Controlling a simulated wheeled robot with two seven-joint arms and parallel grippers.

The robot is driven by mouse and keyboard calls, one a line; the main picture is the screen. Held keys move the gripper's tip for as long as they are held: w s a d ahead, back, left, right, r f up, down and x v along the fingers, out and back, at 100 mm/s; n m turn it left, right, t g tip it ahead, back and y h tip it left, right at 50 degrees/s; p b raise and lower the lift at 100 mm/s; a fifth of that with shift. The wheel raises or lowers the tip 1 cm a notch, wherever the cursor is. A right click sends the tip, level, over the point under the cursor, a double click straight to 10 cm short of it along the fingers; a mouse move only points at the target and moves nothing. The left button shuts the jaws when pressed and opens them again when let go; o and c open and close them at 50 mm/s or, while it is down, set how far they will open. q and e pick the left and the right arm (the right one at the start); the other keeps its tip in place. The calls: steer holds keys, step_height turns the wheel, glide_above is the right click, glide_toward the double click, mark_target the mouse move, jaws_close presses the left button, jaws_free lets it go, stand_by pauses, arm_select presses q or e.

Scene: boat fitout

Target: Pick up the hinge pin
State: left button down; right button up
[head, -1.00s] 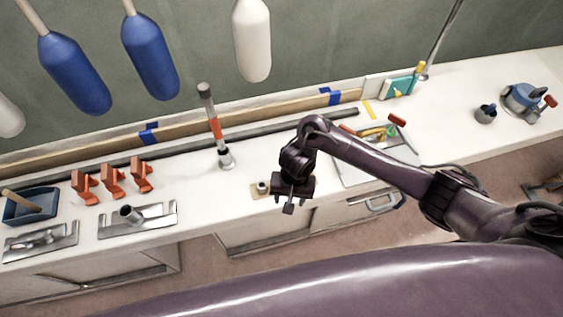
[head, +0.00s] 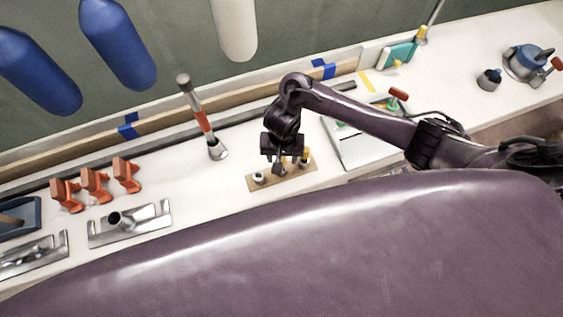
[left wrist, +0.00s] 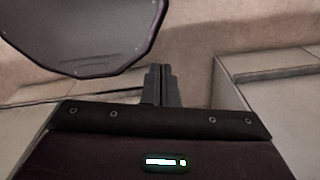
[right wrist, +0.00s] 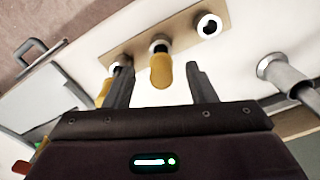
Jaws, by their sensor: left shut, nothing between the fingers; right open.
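A wooden board (head: 292,180) lies on the white bench; it also shows in the right wrist view (right wrist: 185,27). It carries pale round sockets. One socket (right wrist: 208,25) has a dark, open centre. A yellow-handled pin (right wrist: 161,70), perhaps the hinge pin, stands at the middle socket. A second yellow-handled piece (right wrist: 104,92) is partly hidden behind a finger. My right gripper (head: 283,167) is open above the board; in its wrist view the middle yellow handle appears between the fingertips, with no grip visible. My left gripper (left wrist: 161,84) is shut and empty, away from the bench top.
An orange-banded tool (head: 201,125) stands in a metal holder left of the board. Orange brackets (head: 96,186) and a metal plate with a tube (head: 130,223) are farther left. A white tray (head: 360,150) lies right, under my arm.

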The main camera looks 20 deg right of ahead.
step_height(320, 180, down, 3)
steer(key=shift+w+r, duration=0.15)
steer(key=shift+r, duration=0.05)
steer(key=shift+f, duration=0.1)
steer(key=c, duration=0.6)
arm_select(q)
steer(key=shift+w+a+f, duration=0.1)
steer(key=shift+w+f, duration=0.1)
steer(key=shift+w, duration=0.85)
arm_select(e)
steer(key=c, duration=0.5)
